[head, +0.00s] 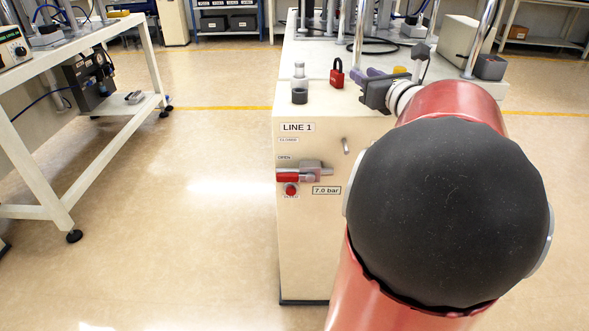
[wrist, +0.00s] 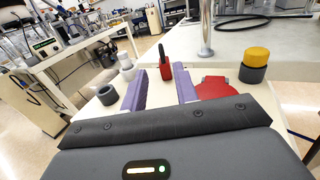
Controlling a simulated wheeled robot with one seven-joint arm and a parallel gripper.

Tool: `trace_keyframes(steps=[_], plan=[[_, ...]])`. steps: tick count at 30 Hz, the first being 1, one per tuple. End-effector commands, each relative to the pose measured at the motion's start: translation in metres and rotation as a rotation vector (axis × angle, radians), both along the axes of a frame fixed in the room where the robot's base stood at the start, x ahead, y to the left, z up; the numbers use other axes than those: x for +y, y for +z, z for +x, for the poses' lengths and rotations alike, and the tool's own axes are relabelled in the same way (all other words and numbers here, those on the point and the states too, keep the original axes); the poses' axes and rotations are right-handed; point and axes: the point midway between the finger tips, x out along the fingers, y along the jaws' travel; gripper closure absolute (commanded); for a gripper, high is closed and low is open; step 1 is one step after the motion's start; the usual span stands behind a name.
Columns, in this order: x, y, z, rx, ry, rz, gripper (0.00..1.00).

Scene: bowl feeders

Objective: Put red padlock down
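The red padlock (head: 337,75) stands upright on the pale top of the LINE 1 cabinet (head: 300,109), near its front left corner. Its dark shackle points up. In the wrist view the padlock (wrist: 165,69) shows beyond and between the purple fingers of my gripper (wrist: 160,85). The fingers are spread with nothing held between them. In the head view my gripper (head: 386,73) is just right of the padlock, apart from it. My arm hides part of the cabinet top there.
A grey-and-white cylinder (head: 299,84) stands left of the padlock. In the wrist view a yellow-capped dark cylinder (wrist: 255,64) and a flat red piece (wrist: 220,88) lie to the right. A metal post (wrist: 206,28) rises behind. Open floor (head: 190,200) lies left of the cabinet.

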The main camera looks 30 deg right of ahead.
Motion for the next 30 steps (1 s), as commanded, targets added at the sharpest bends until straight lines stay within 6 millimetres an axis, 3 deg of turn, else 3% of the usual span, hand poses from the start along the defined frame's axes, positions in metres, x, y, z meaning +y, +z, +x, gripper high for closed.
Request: trace_keyframes(steps=[2, 5, 10, 13, 15, 18, 21, 24, 29, 30], plan=[[0.010, -0.001, 0.003, 0.016, 0.023, -0.025, 0.70], [0.047, -0.008, 0.012, 0.080, 0.112, -0.128, 0.70], [0.170, -0.042, 0.014, 0.271, 0.446, -0.555, 0.70], [0.239, -0.070, -0.006, 0.352, 0.678, -0.879, 0.70], [0.280, -0.092, -0.030, 0.388, 0.855, -1.143, 0.70], [0.321, -0.124, -0.072, 0.400, 1.106, -1.555, 0.70], [0.338, -0.149, -0.111, 0.367, 1.321, -1.960, 0.70], [0.340, -0.165, -0.139, 0.310, 1.479, -2.308, 0.70], [0.333, -0.176, -0.161, 0.235, 1.615, -2.659, 0.70], [0.332, -0.177, -0.163, -0.219, -1.603, 2.663, 0.70]])
